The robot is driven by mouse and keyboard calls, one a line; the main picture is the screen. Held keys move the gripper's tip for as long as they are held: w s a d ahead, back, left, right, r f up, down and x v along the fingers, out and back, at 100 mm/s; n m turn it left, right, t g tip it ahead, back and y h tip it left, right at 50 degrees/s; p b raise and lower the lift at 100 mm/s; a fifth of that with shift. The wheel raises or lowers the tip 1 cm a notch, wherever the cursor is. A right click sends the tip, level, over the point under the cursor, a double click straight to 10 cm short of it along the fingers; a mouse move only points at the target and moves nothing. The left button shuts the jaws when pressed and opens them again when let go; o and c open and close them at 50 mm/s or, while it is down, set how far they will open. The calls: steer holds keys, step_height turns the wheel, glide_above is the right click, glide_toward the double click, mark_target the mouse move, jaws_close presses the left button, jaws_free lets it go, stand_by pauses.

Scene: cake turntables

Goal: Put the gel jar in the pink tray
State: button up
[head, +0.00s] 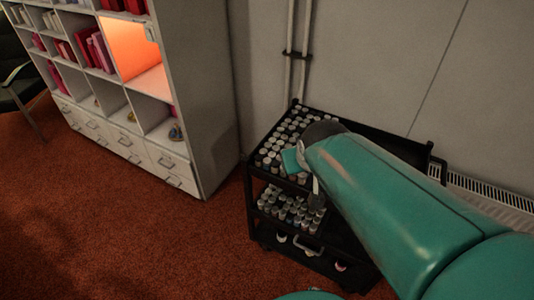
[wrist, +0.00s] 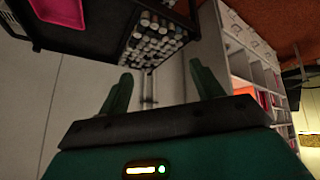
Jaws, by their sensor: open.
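A pink tray (wrist: 62,10) shows at the top left of the wrist view, partly cut off by the edge, on a black cart (wrist: 112,40). In the head view my arm hides that part of the cart, and I do not see the tray there. I cannot make out a gel jar in either view. My gripper (wrist: 165,85) is open with nothing between its fingers. In the head view my gripper (head: 303,174) is by the cart's front side, near its top shelf.
Several small bottles (head: 283,130) crowd the left of the cart's top, and more bottles (head: 290,207) stand on its lower shelf. A white bookshelf (head: 196,95) stands left of the cart. A grey wall is behind. Red carpet (head: 130,220) lies clear at the front left.

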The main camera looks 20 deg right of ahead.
steer(key=s+a+r+n+g+y, duration=0.1)
steer(key=s+a+r, duration=0.3)
steer(key=s+a, duration=0.4)
steer(key=shift+a+y, duration=0.2)
steer(key=shift+y, duration=0.4)
steer(key=shift+c, duration=0.3)
